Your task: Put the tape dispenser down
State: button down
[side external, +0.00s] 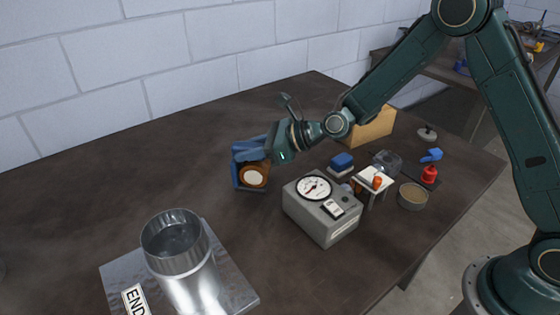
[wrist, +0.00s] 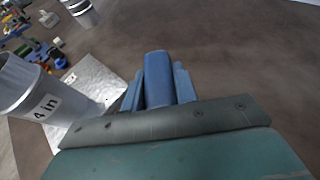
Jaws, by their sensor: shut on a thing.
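The tape dispenser (side external: 253,176) is blue, with a round roll of brown and white tape facing the side camera. My gripper (side external: 262,150) is shut on it from the upper right, over the middle of the dark table (side external: 110,195). In the wrist view the dispenser (wrist: 157,75) shows as a blue block between the two blue fingers of my gripper (wrist: 158,88). Its lower edge is close to the tabletop in the side view; I cannot tell whether it touches.
A grey gauge box (side external: 322,215) stands right of the dispenser. A metal duct (side external: 180,255) stands on a metal sheet (side external: 235,283) at front. A cardboard-coloured box (side external: 370,128) and several small items, including a red bottle (side external: 429,175), are at right. The table left of the dispenser is clear.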

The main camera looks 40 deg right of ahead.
aim_at(251, 164)
jog(key=shift+f, duration=0.15)
jog(key=shift+f, duration=1.8)
jog(key=shift+f, duration=0.15)
jog(key=c, duration=1.1)
grip_release()
jog(key=v, duration=1.2)
